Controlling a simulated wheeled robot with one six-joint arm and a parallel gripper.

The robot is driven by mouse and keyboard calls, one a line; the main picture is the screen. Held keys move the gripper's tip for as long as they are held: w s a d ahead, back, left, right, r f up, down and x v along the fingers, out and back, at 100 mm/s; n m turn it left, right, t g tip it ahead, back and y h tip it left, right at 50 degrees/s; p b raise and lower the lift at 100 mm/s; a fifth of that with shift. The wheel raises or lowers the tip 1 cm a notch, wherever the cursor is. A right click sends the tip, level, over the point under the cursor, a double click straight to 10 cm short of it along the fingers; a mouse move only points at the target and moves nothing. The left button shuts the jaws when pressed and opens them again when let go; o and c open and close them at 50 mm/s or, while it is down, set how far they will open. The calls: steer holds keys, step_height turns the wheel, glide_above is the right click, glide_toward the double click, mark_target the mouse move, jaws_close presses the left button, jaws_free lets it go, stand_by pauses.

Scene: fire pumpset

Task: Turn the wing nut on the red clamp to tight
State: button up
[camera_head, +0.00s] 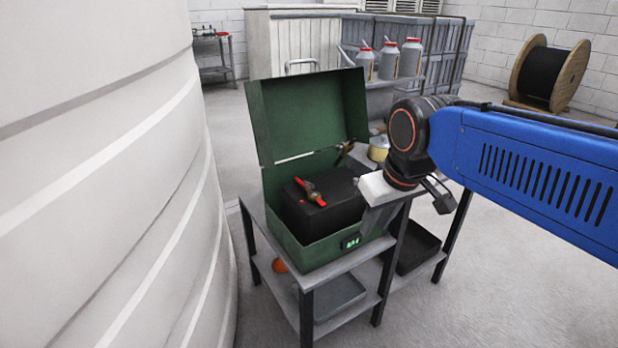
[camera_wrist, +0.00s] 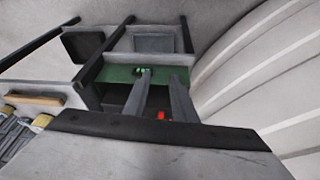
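The red clamp (camera_head: 321,202) sits on top of a black battery (camera_head: 310,218) inside an open green box (camera_head: 302,252). A small dull brass piece (camera_head: 312,190) lies across the clamp. It may be the wing nut, but it is too small to tell how tight it is. A bit of the clamp also shows in the wrist view (camera_wrist: 161,115), between my fingers. My gripper (camera_head: 370,222) is above the box's right front side, to the right of the clamp and apart from it. In the wrist view my gripper (camera_wrist: 162,75) has its two fingers spread with nothing between them.
The raised green lid (camera_head: 310,115) stands behind the battery. The box rests on a grey metal bench (camera_head: 340,265) with trays below. A large white tank (camera_head: 100,180) fills the left. Bottles (camera_head: 388,62) and a cable reel (camera_head: 548,72) stand behind. Open floor lies right.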

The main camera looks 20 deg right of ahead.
steer(key=w+a+r+n+g, duration=0.2)
steer(key=w+a+r+n, duration=0.1)
steer(key=w+r, duration=0.85)
step_height(320, 180, up, 2)
steer(key=n+g, duration=0.2)
steer(key=n, duration=0.1)
glide_above(309, 184)
steer(key=f, duration=1.7)
steer(key=shift+w, duration=0.2)
jaws_close()
